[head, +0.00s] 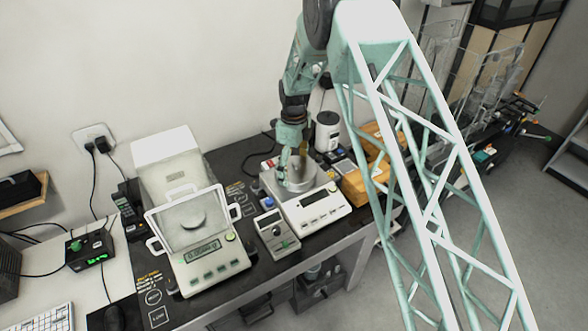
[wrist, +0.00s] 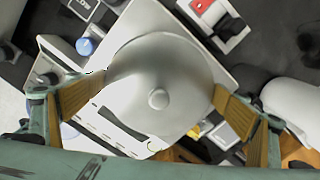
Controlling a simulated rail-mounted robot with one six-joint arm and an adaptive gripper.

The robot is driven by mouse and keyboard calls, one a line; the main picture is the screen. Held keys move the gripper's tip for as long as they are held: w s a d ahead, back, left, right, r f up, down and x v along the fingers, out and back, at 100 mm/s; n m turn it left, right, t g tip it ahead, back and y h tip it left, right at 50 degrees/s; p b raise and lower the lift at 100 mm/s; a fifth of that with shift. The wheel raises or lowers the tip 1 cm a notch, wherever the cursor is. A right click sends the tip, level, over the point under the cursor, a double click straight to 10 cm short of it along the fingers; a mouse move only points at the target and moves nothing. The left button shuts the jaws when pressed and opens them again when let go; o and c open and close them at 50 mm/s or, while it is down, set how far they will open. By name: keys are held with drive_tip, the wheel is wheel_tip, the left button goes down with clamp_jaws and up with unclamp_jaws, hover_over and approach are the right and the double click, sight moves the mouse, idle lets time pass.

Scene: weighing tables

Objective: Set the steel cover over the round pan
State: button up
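The steel cover (wrist: 150,65) is a grey round dome with a small knob on top. It fills the middle of the wrist view. My gripper (wrist: 160,92) has a tan-padded finger at each side of the cover, and both tips appear to touch its rim. In the head view the cover (head: 299,182) is level, over the weighing area of the white balance (head: 318,208) at the right, with my gripper (head: 292,170) reaching down around it. The round pan of that balance is hidden under the cover. I cannot tell whether the cover rests or hangs slightly above.
A larger balance (head: 215,265) with a clear shield and a small round plate stands at left. A small grey meter (head: 275,235) sits between the balances. A white canister (head: 327,131) and tan boxes (head: 362,184) stand close behind and right.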

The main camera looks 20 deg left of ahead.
sight(294, 163)
drive_tip(key=shift+o, duration=0.9)
drive_tip(key=shift+r, duration=0.15)
drive_tip(key=shift+r, duration=6)
